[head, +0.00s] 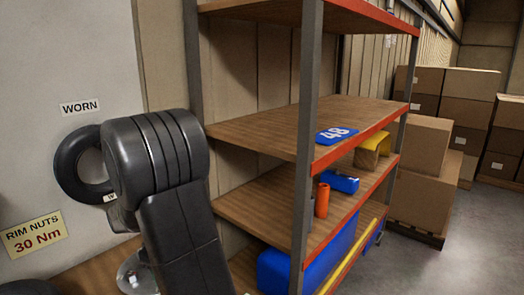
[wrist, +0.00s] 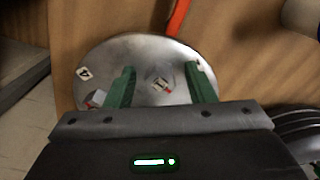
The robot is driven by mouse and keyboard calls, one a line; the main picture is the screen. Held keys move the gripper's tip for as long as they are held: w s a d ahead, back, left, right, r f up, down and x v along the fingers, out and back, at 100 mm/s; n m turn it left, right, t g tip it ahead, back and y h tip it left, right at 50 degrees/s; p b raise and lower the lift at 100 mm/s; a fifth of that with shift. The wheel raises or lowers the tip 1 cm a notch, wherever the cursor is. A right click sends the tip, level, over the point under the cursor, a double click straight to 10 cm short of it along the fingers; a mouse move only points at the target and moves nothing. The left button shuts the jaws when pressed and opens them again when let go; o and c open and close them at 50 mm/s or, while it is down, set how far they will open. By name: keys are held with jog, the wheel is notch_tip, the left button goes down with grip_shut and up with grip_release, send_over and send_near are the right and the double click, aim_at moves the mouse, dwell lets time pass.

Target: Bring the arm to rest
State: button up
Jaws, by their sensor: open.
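My black arm (head: 178,225) is raised in the left foreground of the head view, bent at a thick ribbed joint. My gripper (wrist: 165,82) shows in the wrist view with its two green fingers spread wide apart. Nothing is held between them. A shiny round metal dish (wrist: 145,58) with small white tags lies beyond and beneath the fingers on a wooden surface. Part of a round metal thing also shows beside my arm in the head view (head: 133,278). My gripper's fingers are hidden behind the arm there. I cannot tell whether the fingers touch the dish.
A shelf rack (head: 308,130) stands right of my arm, holding a blue 48 plate (head: 335,135), an orange cylinder (head: 322,200) and blue bins (head: 275,272). A black tyre (head: 70,165) hangs under a WORN sign (head: 80,107). Cardboard boxes (head: 420,165) stand right; the floor (head: 450,250) there is clear.

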jog(key=m, duration=0.6)
jog(key=shift+s+a+m, duration=0.1)
jog(key=shift+s+m, duration=0.1)
jog(key=shift+m, duration=0.2)
dwell(0.3)
